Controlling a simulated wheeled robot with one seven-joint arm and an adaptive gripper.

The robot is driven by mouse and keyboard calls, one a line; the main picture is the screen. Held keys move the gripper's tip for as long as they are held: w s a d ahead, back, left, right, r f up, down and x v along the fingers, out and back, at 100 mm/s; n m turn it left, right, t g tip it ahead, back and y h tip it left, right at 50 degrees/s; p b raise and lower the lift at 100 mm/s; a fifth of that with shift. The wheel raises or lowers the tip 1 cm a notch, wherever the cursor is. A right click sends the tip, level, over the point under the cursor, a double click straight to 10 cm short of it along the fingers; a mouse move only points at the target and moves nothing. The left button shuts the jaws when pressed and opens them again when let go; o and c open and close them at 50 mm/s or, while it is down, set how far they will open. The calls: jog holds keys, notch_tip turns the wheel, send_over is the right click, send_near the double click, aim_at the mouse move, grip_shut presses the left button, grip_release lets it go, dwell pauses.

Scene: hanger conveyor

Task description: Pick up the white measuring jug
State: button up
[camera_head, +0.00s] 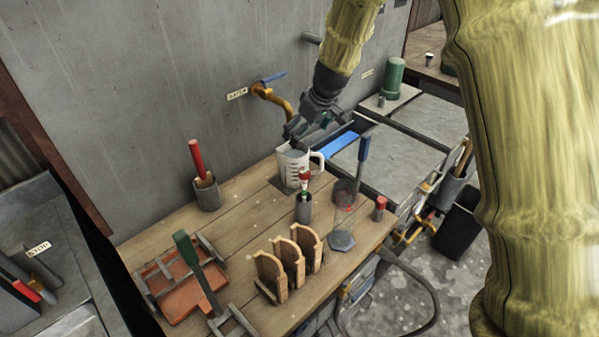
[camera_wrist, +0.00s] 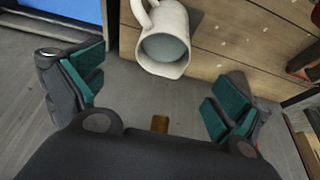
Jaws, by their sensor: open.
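The white measuring jug (camera_head: 292,164) stands upright near the back of the wooden table, with its handle to the right. In the wrist view the jug (camera_wrist: 164,38) is at the top centre, with its handle at upper left and its mouth toward me. My gripper (camera_head: 300,135) is just above and behind the jug in the head view. In the wrist view my gripper (camera_wrist: 155,95) is open, its teal-padded fingers wide apart, and nothing is between them. The jug lies beyond the fingers, apart from them.
A cup with a red-handled tool (camera_head: 207,193) stands left of the jug. A grey holder (camera_head: 304,208) and a clear container with a blue-handled tool (camera_head: 345,193) stand close in front. A yellow tap (camera_head: 272,97) juts from the wall. Wooden racks (camera_head: 271,271) are at the table front.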

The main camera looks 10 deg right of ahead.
aim_at(295, 160)
notch_tip(295, 160, down, 2)
jog(key=shift+s+f+b, duration=0.1)
jog(key=shift+f+b, duration=0.15)
jog(key=shift+b, duration=0.75)
jog(key=shift+s+p+x, duration=0.1)
jog(key=shift+p+x, duration=0.8)
jog(key=shift+x, duration=1.85)
jog(key=shift+s+p+x, duration=0.15)
jog(key=shift+p+x, duration=0.75)
jog(key=shift+x, duration=1.85)
jog(key=shift+a, duration=0.1)
jog(key=c, duration=1.9)
